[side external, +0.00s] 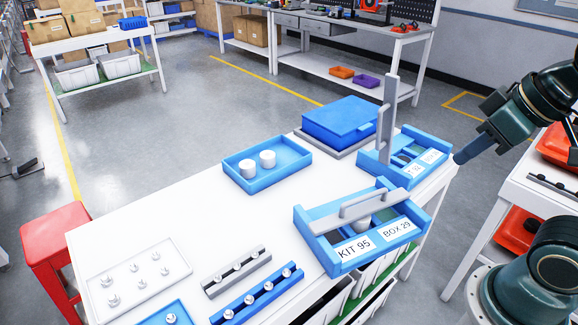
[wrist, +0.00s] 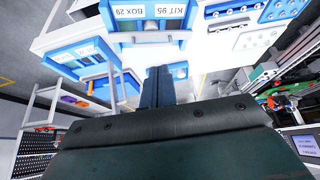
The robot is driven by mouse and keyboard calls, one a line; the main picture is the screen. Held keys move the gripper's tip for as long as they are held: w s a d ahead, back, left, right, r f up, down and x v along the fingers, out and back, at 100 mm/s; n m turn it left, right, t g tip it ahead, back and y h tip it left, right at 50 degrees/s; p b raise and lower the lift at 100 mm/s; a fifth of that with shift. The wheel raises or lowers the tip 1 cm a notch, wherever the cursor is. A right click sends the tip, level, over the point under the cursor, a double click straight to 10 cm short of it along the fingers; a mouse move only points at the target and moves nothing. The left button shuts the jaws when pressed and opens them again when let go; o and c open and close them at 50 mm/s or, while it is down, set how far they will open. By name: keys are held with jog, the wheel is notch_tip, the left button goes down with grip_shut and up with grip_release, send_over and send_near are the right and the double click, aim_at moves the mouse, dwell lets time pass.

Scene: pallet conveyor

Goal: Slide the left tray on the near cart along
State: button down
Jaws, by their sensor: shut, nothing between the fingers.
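Two blue trays with grey handles stand at the right end of the white cart top. One tray (side external: 333,262) is labelled KIT 95 and BOX 29; it also shows top centre in the wrist view (wrist: 118,37). The other tray (side external: 384,178), with an upright grey post, sits farther back; it shows at left in the wrist view (wrist: 66,58). My gripper (side external: 462,157) is shut and empty, just off the cart's right edge, beside the back tray's labelled side. A small gap seems to separate them. The fingers (wrist: 158,75) point toward the cart in the wrist view.
The white cart (side external: 150,215) also carries a blue lidded box (side external: 340,118), an open blue tray with white cylinders (side external: 250,180), and bolt holders (side external: 237,268). A red stool (side external: 55,240) stands at left. Another white table (side external: 530,190) is at right.

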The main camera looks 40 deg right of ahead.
jog(key=c, duration=2.1)
grip_release()
jog(key=o, duration=0.7)
jog(key=shift+c, duration=0.2)
jog(key=o, duration=0.4)
jog(key=shift+w, duration=0.2)
jog(key=shift+o, duration=0.9)
jog(key=shift+w+f+n, duration=0.15)
jog(key=shift+w+n, duration=0.05)
jog(key=shift+n, duration=0.1)
jog(key=w+d+f+n+g+y, duration=0.2)
jog(key=w+d+f+n+y, duration=0.1)
jog(key=w+f+n, duration=1.1)
jog(key=shift+w+d+n+y, duration=0.4)
jog(key=shift+d+n, duration=0.1)
jog(key=shift+d, duration=0.1)
jog(key=shift+f, duration=0.15)
